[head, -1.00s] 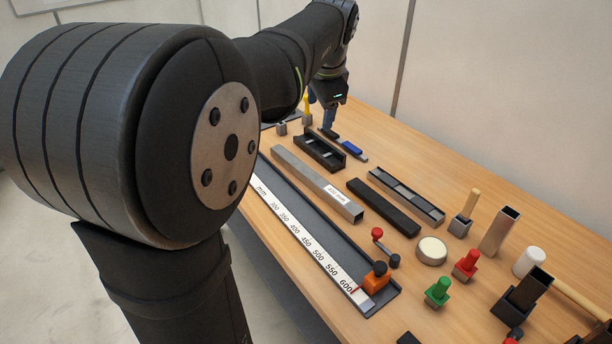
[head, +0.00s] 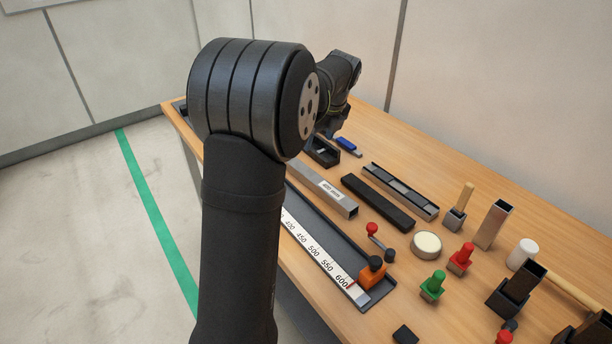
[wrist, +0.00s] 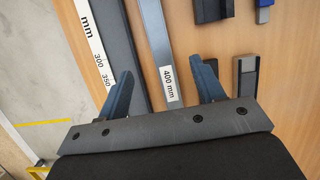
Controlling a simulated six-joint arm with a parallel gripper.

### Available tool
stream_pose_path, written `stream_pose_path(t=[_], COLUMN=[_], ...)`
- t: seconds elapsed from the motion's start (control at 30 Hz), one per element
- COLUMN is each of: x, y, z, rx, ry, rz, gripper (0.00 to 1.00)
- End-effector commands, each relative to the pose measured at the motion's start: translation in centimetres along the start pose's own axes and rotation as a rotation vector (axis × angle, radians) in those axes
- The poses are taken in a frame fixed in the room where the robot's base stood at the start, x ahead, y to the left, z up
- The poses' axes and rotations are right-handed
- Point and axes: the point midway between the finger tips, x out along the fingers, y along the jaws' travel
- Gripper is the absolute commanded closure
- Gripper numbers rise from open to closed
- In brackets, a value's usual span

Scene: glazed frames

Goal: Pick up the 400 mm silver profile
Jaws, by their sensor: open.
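The silver profile (head: 338,197) is a long square bar with a white label, lying on the wooden table beside the measuring tray. In the wrist view the profile (wrist: 155,45) shows its label, reading 400 mm. My gripper (wrist: 166,84) is open and empty in the wrist view. Its two blue fingers stand on either side of the profile, the left one over the tray edge. I cannot tell how high the fingers are above the table. In the head view my arm hides the gripper and the profile's far part.
The measuring tray (head: 372,301) with a printed scale and an orange stop (head: 372,274) runs left of the profile. A black bar (head: 378,203) lies to its right, with a slotted holder (head: 401,191) beyond. Knobs, a round tin (head: 426,245) and upright tubes stand nearer on the right.

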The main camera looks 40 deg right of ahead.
Motion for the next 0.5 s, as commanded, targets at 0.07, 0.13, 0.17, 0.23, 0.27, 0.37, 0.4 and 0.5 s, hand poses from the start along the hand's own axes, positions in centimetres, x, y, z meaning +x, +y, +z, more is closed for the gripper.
stream_pose_path(t=[0.07,0.13,0.17,0.23,0.27,0.37,0.4,0.5], x=[2.0,3.5,4.1,5.6,6.2,7.7,8.1,8.7], y=[0.1,0.1,0.1,0.1,0.1,0.1,0.1,0.1], z=[-0.1,0.0,0.0,0.0,0.0,0.0,0.0,0.0], rx=[0.000,-0.001,-0.001,-0.002,-0.002,-0.002,-0.002,-0.002], ry=[0.003,0.002,0.003,0.003,0.003,0.002,0.001,0.001], rz=[0.004,0.003,0.004,0.004,0.003,0.002,0.001,0.000], gripper=[0.38,0.38,0.38,0.38,0.38,0.38,0.38,0.38])
